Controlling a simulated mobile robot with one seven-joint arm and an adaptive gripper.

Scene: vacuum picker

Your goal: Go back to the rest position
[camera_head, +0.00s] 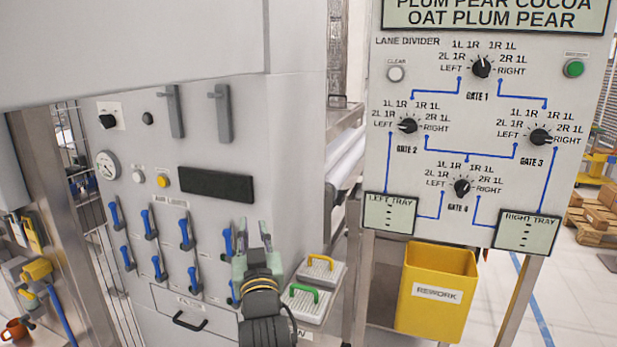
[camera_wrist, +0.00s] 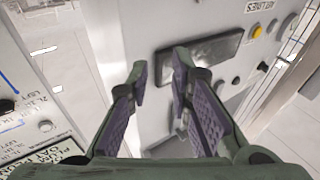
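My gripper (camera_head: 252,237) is in the lower middle of the head view, in front of the grey machine cabinet (camera_head: 285,130). Its two fingers stand apart with nothing between them. In the wrist view my gripper (camera_wrist: 158,75) also shows open and empty, its purple-padded fingers pointing toward the cabinet front. The dark display window (camera_wrist: 200,55) lies beyond the fingertips there. The same dark window (camera_head: 216,185) is above and left of my gripper in the head view. The fingers cover part of the blue-handled valves (camera_head: 186,232) area.
A lane divider panel (camera_head: 480,120) with several black knobs stands at the right. A yellow rework bin (camera_head: 437,290) hangs below it. Two white blocks with a yellow handle (camera_head: 320,262) and a green handle (camera_head: 304,291) sit right of my gripper. A drawer handle (camera_head: 189,321) is lower left.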

